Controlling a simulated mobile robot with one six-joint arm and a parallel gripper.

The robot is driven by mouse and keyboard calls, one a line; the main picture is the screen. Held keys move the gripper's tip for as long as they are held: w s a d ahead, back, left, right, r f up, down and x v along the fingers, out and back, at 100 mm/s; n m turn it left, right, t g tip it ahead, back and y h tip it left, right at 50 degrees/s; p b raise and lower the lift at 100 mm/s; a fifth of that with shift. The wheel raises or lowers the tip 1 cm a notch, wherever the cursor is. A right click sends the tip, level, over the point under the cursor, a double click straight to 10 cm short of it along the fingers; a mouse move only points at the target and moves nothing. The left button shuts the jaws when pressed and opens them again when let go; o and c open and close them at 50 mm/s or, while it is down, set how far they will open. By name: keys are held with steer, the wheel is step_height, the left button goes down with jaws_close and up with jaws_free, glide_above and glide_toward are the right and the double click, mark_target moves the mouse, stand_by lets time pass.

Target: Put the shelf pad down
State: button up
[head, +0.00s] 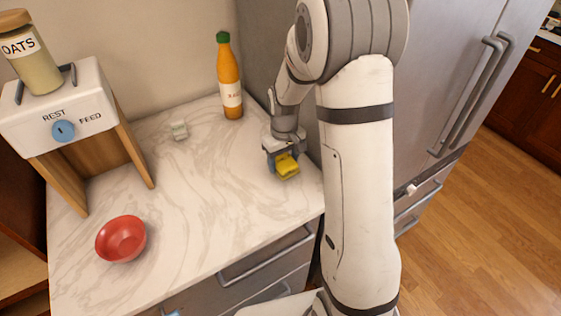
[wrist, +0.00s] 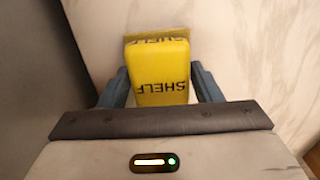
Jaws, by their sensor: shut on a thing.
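The shelf pad is a yellow block (head: 287,166) at the right part of the marble counter, near the fridge side. In the wrist view the yellow pad (wrist: 158,80) has the word SHELF in dark letters, upside down, and sits between the two blue-grey fingers. My gripper (head: 284,163) is shut on it, pointing down at the counter. In the wrist view, a second yellow surface with lettering shows just beyond the pad's far edge. I cannot tell whether the pad touches what is under it.
The marble counter (head: 200,205) is clear around the middle. The fridge (head: 440,70) is at the right.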

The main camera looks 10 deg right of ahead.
mark_target(284, 159)
steer(key=shift+f, duration=0.8)
steer(key=shift+f, duration=0.25)
steer(key=o, duration=0.9)
steer(key=shift+r, duration=0.15)
steer(key=shift+o, duration=0.2)
step_height(284, 159, up, 12)
steer(key=b, duration=0.1)
steer(key=s+r+m+t, duration=0.1)
steer(key=s+r, duration=0.2)
steer(key=s, duration=0.8)
steer(key=s+r+m+t, duration=0.2)
steer(key=s+r, duration=0.2)
steer(key=s, duration=0.7)
steer(key=shift+a+m, duration=0.15)
steer(key=shift+m, duration=0.15)
steer(key=shift+w, duration=0.1)
